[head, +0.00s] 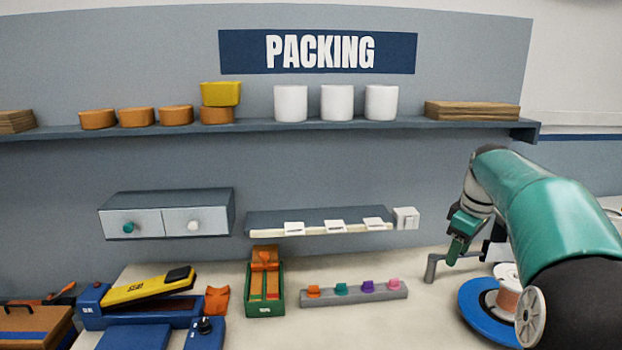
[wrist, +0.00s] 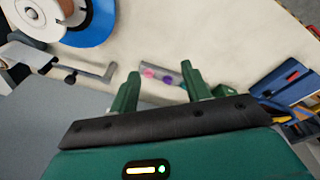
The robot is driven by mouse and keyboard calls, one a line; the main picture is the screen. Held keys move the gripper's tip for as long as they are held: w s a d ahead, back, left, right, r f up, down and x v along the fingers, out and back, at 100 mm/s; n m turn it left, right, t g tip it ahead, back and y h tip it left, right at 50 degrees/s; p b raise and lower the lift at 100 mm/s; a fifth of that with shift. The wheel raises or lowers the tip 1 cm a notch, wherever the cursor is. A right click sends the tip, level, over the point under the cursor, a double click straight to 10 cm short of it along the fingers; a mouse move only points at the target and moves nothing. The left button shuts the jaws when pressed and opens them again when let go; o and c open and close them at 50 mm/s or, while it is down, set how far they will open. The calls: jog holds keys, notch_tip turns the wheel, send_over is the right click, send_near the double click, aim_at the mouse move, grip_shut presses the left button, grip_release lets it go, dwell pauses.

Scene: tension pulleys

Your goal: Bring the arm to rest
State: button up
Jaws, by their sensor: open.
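My arm is the teal and black one at the right of the head view. My gripper (head: 458,250) hangs over the right side of the bench, to the left of the spool on the blue disc. In the wrist view my gripper (wrist: 163,88) shows two green fingers spread apart, with nothing between them. The fingers point toward the bench top and the grey strip with coloured pieces (wrist: 160,75), and they appear apart from it.
A blue disc (head: 475,312) with a copper-coloured spool (head: 507,300) stands below my arm. A grey crank-like bracket (head: 431,268) stands close to my gripper. A grey rail (head: 355,293) with coloured clips, a green box (head: 264,296) and a yellow-topped sealer (head: 147,288) lie further left.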

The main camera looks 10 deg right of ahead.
jog(key=s+a+r+m+t+h, duration=0.1)
jog(key=s+a, duration=0.3)
jog(key=a, duration=0.5)
jog(key=s+a+m, duration=0.1)
jog(key=s+a, duration=0.2)
jog(key=a, duration=0.7)
jog(key=s+a+f+m+t, duration=0.2)
jog(key=s+a+f, duration=0.5)
jog(key=s+a, duration=0.4)
jog(key=s+m, duration=0.1)
jog(key=s, duration=0.2)
jog(key=shift+f+m+t+y, duration=0.2)
jog(key=shift+m+t+y, duration=0.2)
jog(key=shift+c, duration=1.2)
jog(key=shift+d, duration=0.2)
